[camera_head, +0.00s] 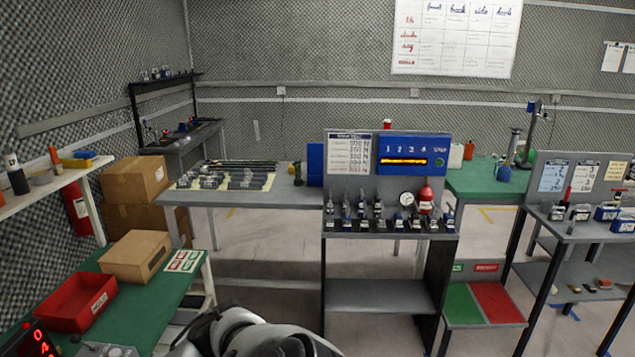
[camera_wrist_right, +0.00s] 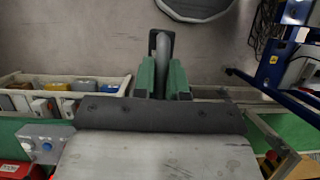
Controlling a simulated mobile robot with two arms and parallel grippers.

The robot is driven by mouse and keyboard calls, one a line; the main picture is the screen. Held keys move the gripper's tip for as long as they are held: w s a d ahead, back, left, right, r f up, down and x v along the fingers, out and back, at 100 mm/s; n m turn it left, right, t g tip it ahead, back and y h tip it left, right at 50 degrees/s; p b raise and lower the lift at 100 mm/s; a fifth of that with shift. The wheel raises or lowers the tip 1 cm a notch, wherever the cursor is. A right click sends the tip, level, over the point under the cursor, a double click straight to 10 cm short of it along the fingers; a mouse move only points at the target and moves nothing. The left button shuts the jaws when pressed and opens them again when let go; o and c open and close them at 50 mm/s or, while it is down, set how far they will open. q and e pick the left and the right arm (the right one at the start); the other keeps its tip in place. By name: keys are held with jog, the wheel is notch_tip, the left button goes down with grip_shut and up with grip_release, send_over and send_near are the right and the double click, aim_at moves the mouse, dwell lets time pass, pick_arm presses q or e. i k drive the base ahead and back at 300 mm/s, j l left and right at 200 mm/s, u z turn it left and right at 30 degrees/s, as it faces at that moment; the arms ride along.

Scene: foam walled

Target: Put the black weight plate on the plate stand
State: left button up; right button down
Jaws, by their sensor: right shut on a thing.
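I cannot make out the plate stand in either view. The head view shows neither gripper, only a part of my own arm at the bottom.
A dark round object (camera_wrist_right: 195,6) lies at the top of the wrist view. In the head view, a grey bench (camera_head: 382,292) with a control panel stands in the middle. A green table (camera_head: 128,318) at lower left holds a red bin (camera_head: 78,303) and a cardboard box (camera_head: 136,256).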

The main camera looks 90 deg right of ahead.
aim_at(594, 232)
jog(key=k+l+z, duration=0.15)
jog(key=z, duration=0.25)
jog(key=k+l+z, duration=0.15)
jog(key=z, duration=0.25)
jog(key=k+l+z, duration=0.1)
jog(key=l+z, duration=0.95)
jog(key=l, duration=0.45)
jog(key=l+z, duration=0.3)
jog(key=l, duration=0.5)
jog(key=i+l+z, duration=0.1)
jog(key=l+z, duration=0.2)
jog(key=l, duration=0.45)
jog(key=i+l, duration=0.1)
jog(key=l, duration=0.4)
jog(key=i+l, duration=0.1)
jog(key=l, duration=0.4)
jog(key=i+l, duration=0.1)
jog(key=l, duration=0.4)
jog(key=i+l, duration=0.1)
jog(key=l, duration=0.4)
